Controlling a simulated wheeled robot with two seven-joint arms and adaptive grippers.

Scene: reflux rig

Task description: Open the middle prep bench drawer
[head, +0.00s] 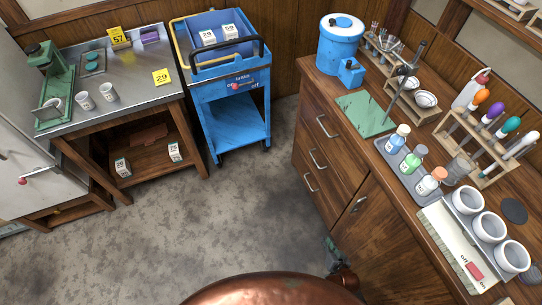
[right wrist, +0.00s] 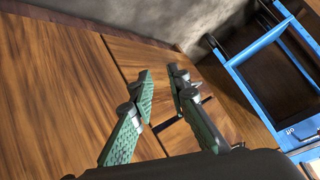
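The prep bench (head: 345,180) stands at the right in the head view, with a stack of three drawers in its front. The middle drawer (head: 335,172) looks shut, its metal handle (head: 318,160) across its front. The drawers above and below it also look shut. My right gripper (head: 331,245) is low beside the bench front, nearer me than the drawers. In the right wrist view, my right gripper (right wrist: 161,74) is open and empty, its green-padded fingers pointing toward the wooden fronts. My left gripper is not in view.
A cupboard door (head: 375,235) adjoins the drawers on the near side. The bench top carries a blue tank (head: 340,45), bottles and white cups. A blue cart (head: 235,110) and a steel-topped table (head: 115,85) stand opposite. Grey floor (head: 220,210) between them is clear.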

